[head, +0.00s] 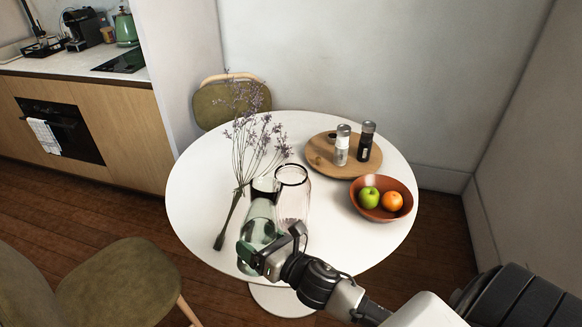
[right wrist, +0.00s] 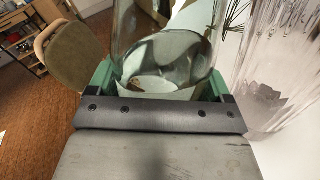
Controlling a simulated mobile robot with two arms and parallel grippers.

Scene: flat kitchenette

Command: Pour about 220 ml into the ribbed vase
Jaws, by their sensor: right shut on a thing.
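A tall clear, grey-green glass carafe (head: 262,208) with a dark rim is over the front of the white table. My right gripper (head: 268,250), with green fingers, is shut around its lower part. In the right wrist view the carafe (right wrist: 163,50) sits between both fingers (right wrist: 160,85). It looks roughly upright; I cannot tell whether its base touches the table or how much liquid it holds. The ribbed vase (head: 293,200), faintly pink glass with a dark rim, stands just right of the carafe. It also shows close by in the right wrist view (right wrist: 283,70). My left gripper is out of view.
Dried purple stems (head: 237,195) lie to the left of the carafe on the round table (head: 200,190). A wooden board (head: 322,165) with two shakers is behind, and a terracotta fruit bowl (head: 405,208) is at right. Chairs stand behind and front left.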

